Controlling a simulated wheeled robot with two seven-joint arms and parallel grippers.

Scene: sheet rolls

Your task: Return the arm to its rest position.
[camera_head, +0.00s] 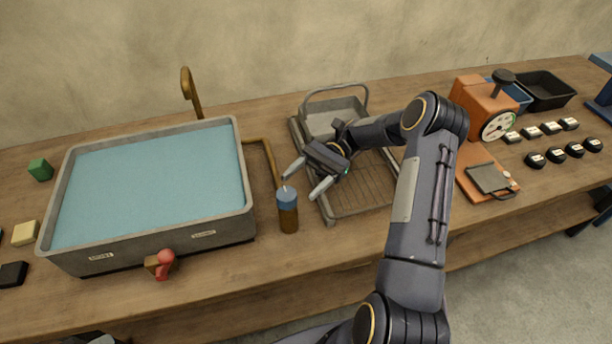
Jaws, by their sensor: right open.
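My right arm (415,220) reaches in from the bottom right and bends back over the table. My right gripper (301,180) is open, its two fingers spread apart and pointing left, with nothing seen between them. It hangs near the left edge of a grey wire rack tray (330,212). A brown bottle with a blue top (288,215) stands upright just below and left of the fingers; whether a finger touches it I cannot tell. My left gripper does not show.
A wide grey basin of blue liquid (150,180) fills the left, with a brass tap (190,90) behind and a red-knobbed piece (163,264) in front. An orange dial scale (485,105), a small grey pan (490,178), a black bin (546,90) and several labelled pucks stand right.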

